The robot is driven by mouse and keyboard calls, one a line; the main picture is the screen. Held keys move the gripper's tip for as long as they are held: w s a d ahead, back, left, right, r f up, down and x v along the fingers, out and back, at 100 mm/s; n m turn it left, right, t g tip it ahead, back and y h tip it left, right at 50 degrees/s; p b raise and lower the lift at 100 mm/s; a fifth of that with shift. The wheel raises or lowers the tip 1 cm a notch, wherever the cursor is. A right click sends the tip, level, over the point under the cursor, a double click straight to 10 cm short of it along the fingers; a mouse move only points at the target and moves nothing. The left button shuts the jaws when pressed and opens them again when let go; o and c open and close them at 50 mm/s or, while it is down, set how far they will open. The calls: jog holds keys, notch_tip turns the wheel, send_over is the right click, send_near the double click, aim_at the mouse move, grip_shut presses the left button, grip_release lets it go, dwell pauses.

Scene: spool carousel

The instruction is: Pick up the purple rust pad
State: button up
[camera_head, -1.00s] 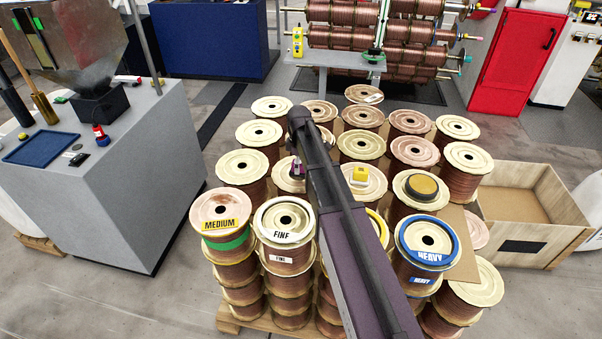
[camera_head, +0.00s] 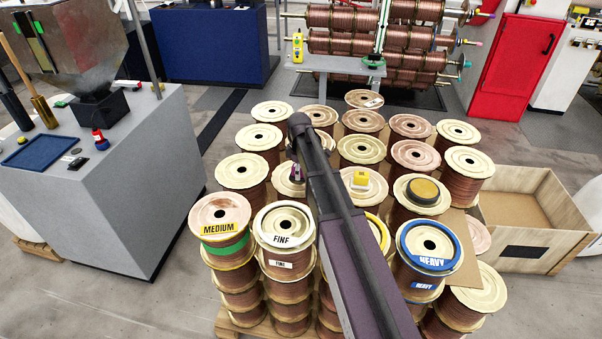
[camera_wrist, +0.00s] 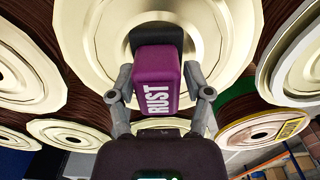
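The purple rust pad (camera_wrist: 157,84) shows in the wrist view as a block with a purple face lettered RUST and a dark part behind it. It is over the middle of a pale spool top (camera_wrist: 82,30). My gripper (camera_wrist: 157,72) has one finger on each side of the pad, close to its edges; I cannot tell whether they touch it. In the head view the pad (camera_head: 296,172) is a small purple spot at that spool (camera_head: 284,186), just left of my arm. My arm hides most of the gripper there.
Several copper spools stand tightly packed around the pad. A yellow block (camera_head: 361,179) sits on the spool to the right, and a dark round disc (camera_head: 423,190) on another. A wooden crate (camera_head: 510,236) is at right, a grey cabinet (camera_head: 150,180) at left.

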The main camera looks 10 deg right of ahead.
grip_shut()
jog(key=shift+r, duration=0.1)
notch_tip(320, 180, up, 10)
jog(key=p, duration=1)
dwell(0.6)
jog(key=shift+c, duration=1.2)
grip_release()
jog(key=shift+c, duration=1)
